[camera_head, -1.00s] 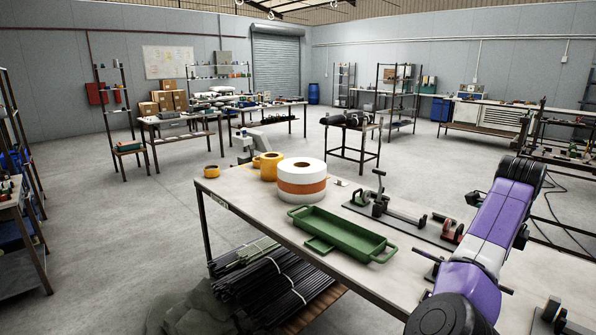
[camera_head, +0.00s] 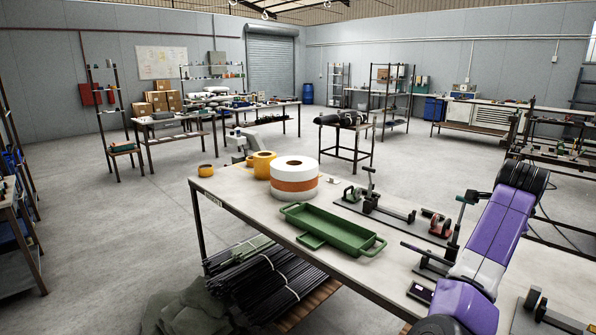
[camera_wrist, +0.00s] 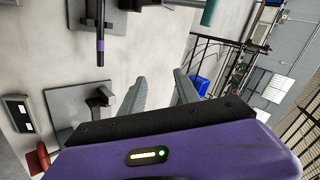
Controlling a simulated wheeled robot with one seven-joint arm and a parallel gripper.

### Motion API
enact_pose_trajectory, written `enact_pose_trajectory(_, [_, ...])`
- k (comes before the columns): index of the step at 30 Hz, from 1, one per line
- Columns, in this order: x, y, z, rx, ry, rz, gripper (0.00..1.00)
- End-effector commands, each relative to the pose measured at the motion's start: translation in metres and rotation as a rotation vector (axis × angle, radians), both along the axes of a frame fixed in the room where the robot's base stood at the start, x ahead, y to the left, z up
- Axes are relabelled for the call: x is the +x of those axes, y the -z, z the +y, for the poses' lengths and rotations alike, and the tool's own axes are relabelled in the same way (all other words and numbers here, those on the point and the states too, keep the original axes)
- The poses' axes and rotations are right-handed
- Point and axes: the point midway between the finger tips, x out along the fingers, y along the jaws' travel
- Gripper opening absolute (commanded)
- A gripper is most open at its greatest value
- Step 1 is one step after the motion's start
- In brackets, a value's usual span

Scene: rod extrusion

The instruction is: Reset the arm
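My purple arm (camera_head: 490,235) stands over the right part of the workbench (camera_head: 240,190) in the head view. My gripper (camera_wrist: 159,78) shows in the wrist view with its two grey fingers spread apart and nothing between them. It appears to be over or beside the bench, tilted, with the room's floor and wall beyond. In the head view I cannot make out the fingers.
The bench carries a green tray (camera_head: 330,232), a white and orange roll (camera_head: 294,178), a yellow roll (camera_head: 263,165) and metal fixtures (camera_head: 372,200). Another fixture (camera_wrist: 90,105) lies close to the fingers in the wrist view. Open floor is at left.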

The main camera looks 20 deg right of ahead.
Motion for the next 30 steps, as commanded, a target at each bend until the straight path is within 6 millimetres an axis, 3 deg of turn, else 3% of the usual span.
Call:
enact_pose_trajectory(4, [-0.003,-0.005,-0.010,-0.217,-0.091,0.053,0.38])
enact_pose_trajectory(8, [-0.005,-0.008,-0.007,-0.433,-0.187,0.123,0.38])
enact_pose_trajectory(14, [-0.005,-0.006,0.029,-0.776,-0.365,0.247,0.38])
enact_pose_trajectory(20, [-0.008,0.008,0.092,-1.062,-0.542,0.336,0.38])
enact_pose_trajectory(30, [-0.040,0.048,0.230,-1.419,-0.825,0.373,0.38])
